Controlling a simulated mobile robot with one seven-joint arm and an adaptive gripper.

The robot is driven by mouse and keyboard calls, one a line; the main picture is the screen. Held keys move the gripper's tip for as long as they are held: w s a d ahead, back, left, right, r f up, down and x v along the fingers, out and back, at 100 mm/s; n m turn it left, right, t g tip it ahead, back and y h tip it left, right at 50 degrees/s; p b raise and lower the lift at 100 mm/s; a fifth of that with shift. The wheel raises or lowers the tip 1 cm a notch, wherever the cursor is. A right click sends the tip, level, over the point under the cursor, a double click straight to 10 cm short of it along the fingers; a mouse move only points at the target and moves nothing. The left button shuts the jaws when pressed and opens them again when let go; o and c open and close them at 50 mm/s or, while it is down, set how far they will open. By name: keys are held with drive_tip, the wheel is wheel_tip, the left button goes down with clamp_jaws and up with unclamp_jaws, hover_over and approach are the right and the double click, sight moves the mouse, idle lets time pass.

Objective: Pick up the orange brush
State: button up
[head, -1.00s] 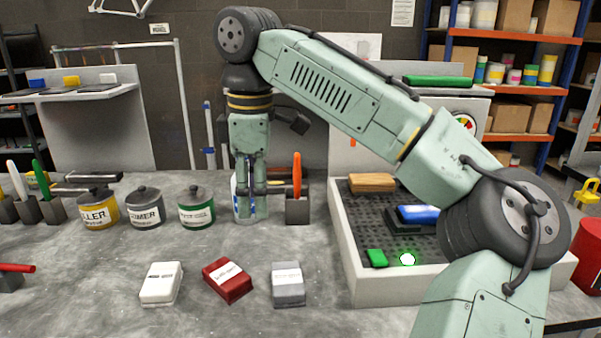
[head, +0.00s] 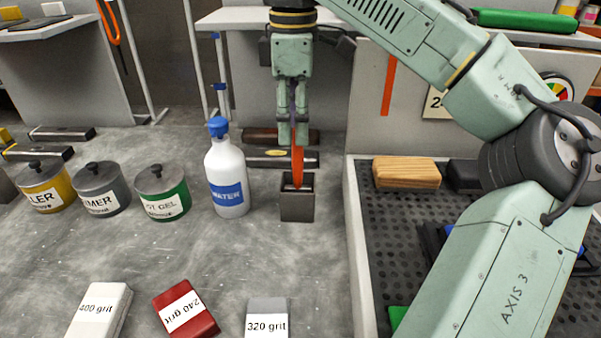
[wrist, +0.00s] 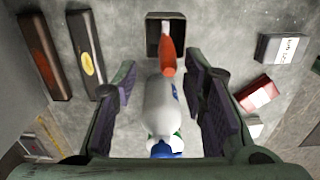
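The orange brush (head: 297,170) stands upright in a dark square holder (head: 297,207) on the grey bench. My gripper (head: 292,146) points down at the top of the brush in the head view. In the wrist view my gripper (wrist: 160,82) has its two dark-padded fingers wide apart. The brush (wrist: 167,60) shows ahead of the gap between them, its holder (wrist: 166,22) beyond it. I cannot tell whether a finger touches the brush.
A white water bottle (head: 228,180) with a blue cap stands just left of the holder. Lidded pots, such as the green one (head: 163,194), stand further left. Sanding blocks lie in front, including a red one (head: 185,309). A perforated tray (head: 354,240) is on the right.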

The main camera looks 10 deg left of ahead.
wheel_tip(320, 180, down, 3)
drive_tip(key=shift+s+f, duration=0.1)
hover_over(297, 186)
drive_tip(key=f, duration=0.2)
drive_tip(key=w+f, duration=0.1)
drive_tip(key=f, duration=0.1)
drive_tip(key=shift+a, duration=0.1)
drive_tip(key=shift+f, duration=0.55)
drive_tip(key=shift+c, duration=0.6)
clamp_jaws()
